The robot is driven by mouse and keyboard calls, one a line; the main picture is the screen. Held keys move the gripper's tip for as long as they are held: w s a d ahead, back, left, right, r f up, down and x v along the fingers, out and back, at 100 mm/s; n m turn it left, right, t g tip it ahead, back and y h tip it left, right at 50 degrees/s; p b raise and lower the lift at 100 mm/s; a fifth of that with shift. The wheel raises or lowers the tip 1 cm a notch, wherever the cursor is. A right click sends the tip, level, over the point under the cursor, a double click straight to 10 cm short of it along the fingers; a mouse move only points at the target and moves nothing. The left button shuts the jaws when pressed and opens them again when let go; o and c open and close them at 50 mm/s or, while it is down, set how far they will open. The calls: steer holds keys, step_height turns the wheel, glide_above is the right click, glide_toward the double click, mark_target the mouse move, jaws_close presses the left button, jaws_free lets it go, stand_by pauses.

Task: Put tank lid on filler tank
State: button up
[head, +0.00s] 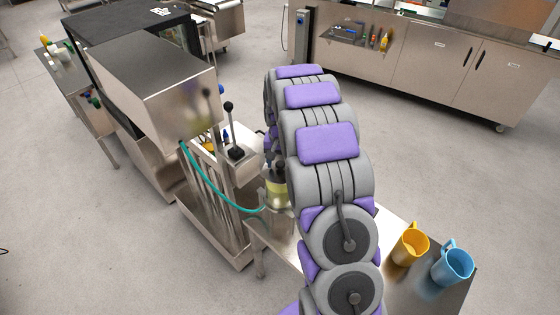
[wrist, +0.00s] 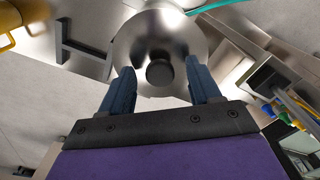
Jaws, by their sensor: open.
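In the wrist view, the tank lid (wrist: 145,38) is a round, shiny steel disc with a black knob (wrist: 160,72). My gripper (wrist: 161,74) is open, with its two dark blue fingers apart on either side of the knob. I see a gap between each finger and the knob. The lid hides what is under it. In the head view, a steel vessel with a yellowish band, likely the filler tank (head: 277,187), stands beside my arm. My arm partly covers it and hides my gripper there. I cannot tell from these frames exactly how the lid sits on the tank.
A teal hose (head: 216,198) runs from the steel machine (head: 150,85) toward the tank. A yellow jug (head: 410,244) and a blue jug (head: 453,264) stand on the steel table (head: 400,292) to the right. A black-knobbed lever (head: 228,107) rises left of my arm.

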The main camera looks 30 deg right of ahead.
steer(key=shift+r, duration=0.1)
step_height(320, 180, up, 17)
steer(key=p, duration=0.1)
stand_by(0.4)
steer(key=shift+w, duration=0.1)
stand_by(0.8)
steer(key=s+a+f+n+b, duration=0.1)
steer(key=s+a, duration=0.4)
steer(key=s, duration=0.8)
steer(key=s+a+f+n+g+b, duration=0.1)
steer(key=s+a, duration=0.5)
steer(key=s, duration=0.7)
steer(key=s+a+f+n+b, duration=0.2)
steer(key=s+a+n, duration=0.2)
steer(key=s, duration=1)
steer(key=shift+a+n+g, duration=0.4)
steer(key=shift+a, duration=0.25)
